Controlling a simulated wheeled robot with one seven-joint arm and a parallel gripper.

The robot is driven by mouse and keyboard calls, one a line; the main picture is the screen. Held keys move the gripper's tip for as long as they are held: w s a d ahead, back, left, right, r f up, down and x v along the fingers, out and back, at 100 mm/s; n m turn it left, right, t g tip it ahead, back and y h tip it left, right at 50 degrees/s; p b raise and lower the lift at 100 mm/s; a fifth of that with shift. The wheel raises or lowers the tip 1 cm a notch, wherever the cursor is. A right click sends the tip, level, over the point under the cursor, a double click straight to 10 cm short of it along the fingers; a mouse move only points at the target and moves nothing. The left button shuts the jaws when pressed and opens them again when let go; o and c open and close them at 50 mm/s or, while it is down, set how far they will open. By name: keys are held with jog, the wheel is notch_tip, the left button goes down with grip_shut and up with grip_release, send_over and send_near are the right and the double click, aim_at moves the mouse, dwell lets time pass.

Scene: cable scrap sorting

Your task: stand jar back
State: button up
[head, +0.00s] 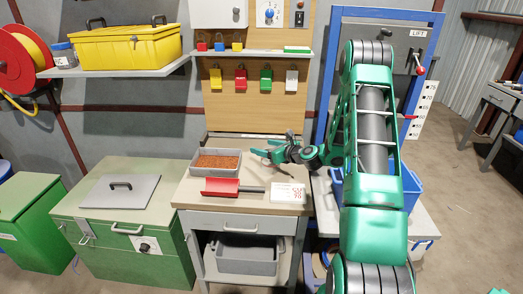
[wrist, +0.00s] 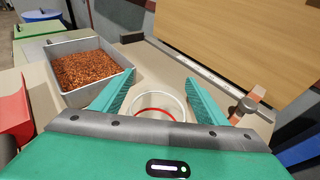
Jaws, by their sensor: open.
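A pale, clear round rim with a red arc, which looks like a jar (wrist: 158,97), lies between the fingers of my gripper in the wrist view. My gripper (wrist: 157,82) is open around it, with gaps to both fingers. Its lower part is hidden by the gripper body, and I cannot tell whether it stands or lies. In the head view my gripper (head: 266,153) is low over the back right of the workbench (head: 240,204), and I cannot make out this jar there. Another jar with a blue lid (head: 62,55) stands on the left shelf.
A grey tray of copper granules (head: 216,162) is left of my gripper and also shows in the wrist view (wrist: 92,70). A red scoop (head: 221,187) and a white card (head: 288,193) lie in front. A blue bin (head: 411,190) stands right. The back board (head: 255,105) rises close behind.

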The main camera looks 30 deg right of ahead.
jog(key=v, duration=1.2)
jog(key=s+a+r+n+g+y, duration=0.1)
jog(key=s+a+n+g, duration=0.75)
jog(key=n, duration=0.65)
jog(key=s+r+n+g+h, duration=0.1)
jog(key=s+r+n+g, duration=0.2)
jog(key=s, duration=1.1)
jog(key=s+a+r+n+g+h, duration=0.1)
jog(key=s+r+n, duration=0.6)
jog(key=s, duration=0.8)
jog(key=shift+s+a+n+g+h, duration=0.3)
jog(key=shift+n+g+h, duration=0.6)
jog(key=shift+n, duration=0.3)
jog(key=shift+w+f, duration=0.2)
jog(key=shift+w, duration=0.4)
